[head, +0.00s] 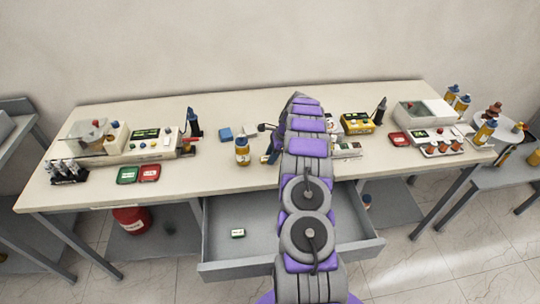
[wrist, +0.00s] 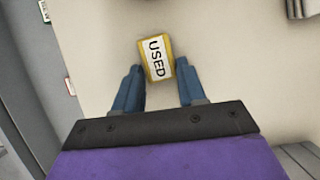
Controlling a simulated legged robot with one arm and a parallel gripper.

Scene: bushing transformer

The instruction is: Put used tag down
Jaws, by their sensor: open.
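The used tag (wrist: 156,58) is a small yellow block with a white label reading "USED". In the wrist view it lies on the pale tabletop (wrist: 240,45), between and slightly beyond the tips of my gripper (wrist: 158,68). The two blue fingers are spread open, one on each side of its near end. I cannot tell whether either finger touches it.
An open grey drawer (head: 222,215) below holds a small green-and-white item (head: 238,233).

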